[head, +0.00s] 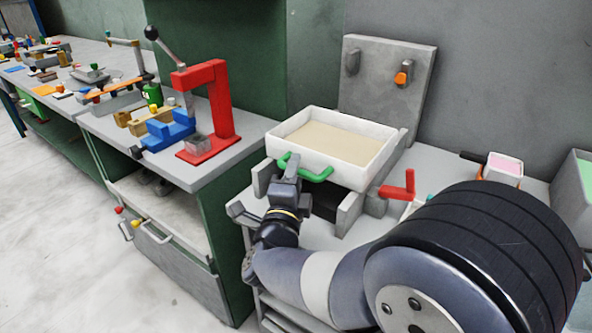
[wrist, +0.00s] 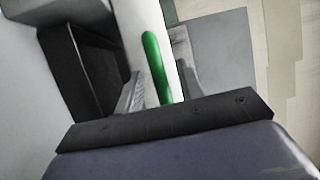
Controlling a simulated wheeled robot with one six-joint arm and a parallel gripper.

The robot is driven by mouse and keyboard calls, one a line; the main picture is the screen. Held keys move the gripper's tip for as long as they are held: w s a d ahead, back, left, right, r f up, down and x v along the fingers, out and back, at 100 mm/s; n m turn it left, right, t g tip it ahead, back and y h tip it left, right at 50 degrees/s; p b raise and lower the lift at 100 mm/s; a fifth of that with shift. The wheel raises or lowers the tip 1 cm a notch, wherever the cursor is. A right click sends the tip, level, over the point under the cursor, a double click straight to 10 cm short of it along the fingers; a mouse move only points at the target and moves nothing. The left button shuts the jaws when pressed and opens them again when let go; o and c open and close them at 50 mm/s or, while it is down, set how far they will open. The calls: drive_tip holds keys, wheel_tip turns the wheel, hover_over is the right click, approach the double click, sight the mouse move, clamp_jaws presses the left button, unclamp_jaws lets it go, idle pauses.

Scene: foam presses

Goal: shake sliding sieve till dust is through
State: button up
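The sliding sieve (head: 287,143) is a white, open-topped box with a bed of beige dust (head: 330,141) in it. It sits on grey rails (head: 350,211) on the workbench. A green bar handle (head: 316,176) is on its near side. My gripper (head: 289,163) is at the left part of this handle. In the wrist view the green handle (wrist: 156,65) runs between the two fingers of my gripper (wrist: 160,88), with narrow pale gaps showing beside it. The fingers look open around the handle. What lies under the sieve is mostly hidden.
A grey upright board (head: 385,85) with two pegs stands behind the sieve. A red crank (head: 398,188) is right of it, and a small box with pink contents (head: 502,168) is farther right. A red lever press (head: 222,105) and blue vise (head: 170,132) stand on the left bench.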

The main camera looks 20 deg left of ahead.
drive_tip(key=s+f, duration=0.1)
drive_tip(key=s, duration=0.8)
drive_tip(key=shift+s+d+f+b, duration=0.3)
drive_tip(key=shift+s+f+b, duration=0.05)
drive_tip(key=shift+f+b, duration=0.1)
drive_tip(key=shift+w+d+r, duration=0.1)
drive_tip(key=shift+c, duration=0.4)
